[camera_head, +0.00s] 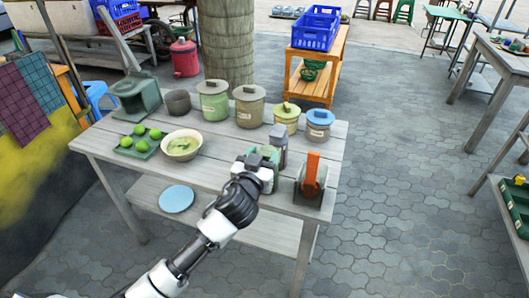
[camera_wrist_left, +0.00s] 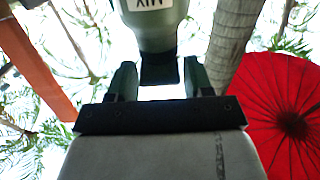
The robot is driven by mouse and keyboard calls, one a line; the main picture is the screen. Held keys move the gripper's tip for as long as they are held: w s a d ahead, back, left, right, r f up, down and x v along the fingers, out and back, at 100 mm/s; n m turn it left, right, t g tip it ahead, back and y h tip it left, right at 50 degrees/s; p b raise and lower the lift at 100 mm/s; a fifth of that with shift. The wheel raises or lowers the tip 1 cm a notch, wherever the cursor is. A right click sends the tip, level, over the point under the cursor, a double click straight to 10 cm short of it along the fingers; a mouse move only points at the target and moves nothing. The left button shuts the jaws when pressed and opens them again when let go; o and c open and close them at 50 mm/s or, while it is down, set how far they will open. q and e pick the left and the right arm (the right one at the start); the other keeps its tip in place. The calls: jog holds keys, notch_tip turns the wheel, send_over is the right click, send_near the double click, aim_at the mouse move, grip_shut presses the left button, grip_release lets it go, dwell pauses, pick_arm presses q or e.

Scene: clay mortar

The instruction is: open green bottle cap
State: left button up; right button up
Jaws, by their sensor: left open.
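A grey-green bottle (camera_head: 279,139) stands near the right front of the table, partly hidden by my left gripper (camera_head: 263,158). In the left wrist view the bottle (camera_wrist_left: 152,36) appears inverted, with a printed label and a dark narrow part (camera_wrist_left: 160,72), likely its cap. In that view the left gripper's two dark fingers (camera_wrist_left: 160,80) are open, one on each side of the dark part. A gap seems to remain beside each finger; contact cannot be told. My right gripper is not in view.
The wooden table (camera_head: 150,175) also holds several lidded pots, a bowl (camera_head: 182,145), a tray of green limes (camera_head: 140,140), and an orange-and-grey item (camera_head: 311,178) just right of the gripper. A blue disc (camera_head: 176,199) lies on the lower shelf.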

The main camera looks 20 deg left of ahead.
pick_arm(q)
jog(key=shift+w, duration=0.55)
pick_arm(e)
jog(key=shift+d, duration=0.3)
